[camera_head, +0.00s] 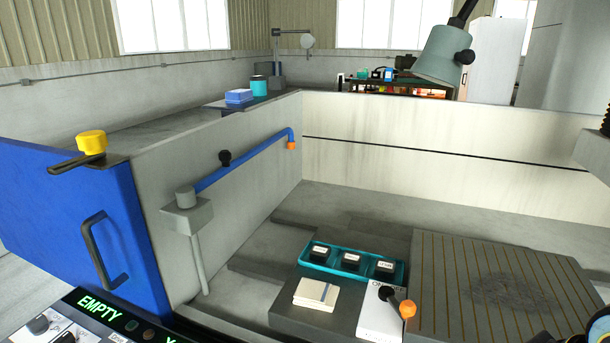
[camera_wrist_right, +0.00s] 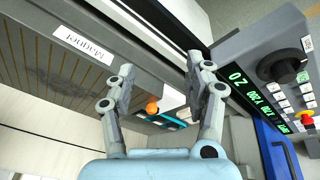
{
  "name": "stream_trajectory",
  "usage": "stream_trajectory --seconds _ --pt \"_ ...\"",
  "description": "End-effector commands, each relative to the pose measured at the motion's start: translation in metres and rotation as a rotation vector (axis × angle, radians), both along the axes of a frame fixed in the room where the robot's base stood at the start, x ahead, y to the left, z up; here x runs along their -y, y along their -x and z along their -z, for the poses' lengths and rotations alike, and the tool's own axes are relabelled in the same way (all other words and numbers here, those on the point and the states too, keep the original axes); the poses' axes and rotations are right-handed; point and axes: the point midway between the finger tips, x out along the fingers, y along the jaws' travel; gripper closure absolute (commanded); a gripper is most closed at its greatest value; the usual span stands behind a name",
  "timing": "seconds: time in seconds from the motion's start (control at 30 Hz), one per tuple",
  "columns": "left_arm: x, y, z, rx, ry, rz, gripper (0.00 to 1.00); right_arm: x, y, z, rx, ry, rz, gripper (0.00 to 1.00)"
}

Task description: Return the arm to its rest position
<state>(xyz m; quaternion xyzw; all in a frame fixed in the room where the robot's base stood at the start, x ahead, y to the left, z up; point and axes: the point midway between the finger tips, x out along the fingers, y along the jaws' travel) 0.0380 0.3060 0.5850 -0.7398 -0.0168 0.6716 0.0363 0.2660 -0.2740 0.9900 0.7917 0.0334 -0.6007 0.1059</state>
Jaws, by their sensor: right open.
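My right gripper (camera_wrist_right: 160,66) shows in the right wrist view, its two grey fingers spread apart with nothing held between them. Beyond the fingers is an orange knob (camera_wrist_right: 152,108), seen in the gap between them and apart from them. In the head view a lever with an orange knob (camera_head: 407,309) stands beside the striped magnet plate (camera_head: 455,262). The same striped plate (camera_wrist_right: 45,85) fills the upper left of the wrist view, with a label reading Magnet (camera_wrist_right: 82,44). My left gripper is in neither view.
A teal tray (camera_head: 306,261) with three dark blocks and a pale pad (camera_head: 316,294) lie left of the plate. A blue door (camera_head: 75,225), a blue pipe (camera_head: 240,165) and a lamp (camera_head: 443,55) stand around the basin. A control panel (camera_wrist_right: 240,50) is at right in the wrist view.

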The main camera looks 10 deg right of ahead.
Motion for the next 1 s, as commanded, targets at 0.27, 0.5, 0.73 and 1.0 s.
stream_trajectory --seconds 0.27,0.5,0.73,1.0 --pt "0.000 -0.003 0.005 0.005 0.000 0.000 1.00 -0.002 0.029 -0.003 0.043 -0.035 0.117 0.47" --pt "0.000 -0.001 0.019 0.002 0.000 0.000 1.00 0.003 0.019 0.067 0.018 -0.033 0.122 0.47" --pt "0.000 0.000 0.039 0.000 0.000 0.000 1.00 0.010 0.019 0.159 -0.014 -0.031 0.131 0.47" --pt "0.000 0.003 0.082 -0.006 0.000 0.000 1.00 0.024 0.063 0.346 -0.083 -0.030 0.149 0.47"
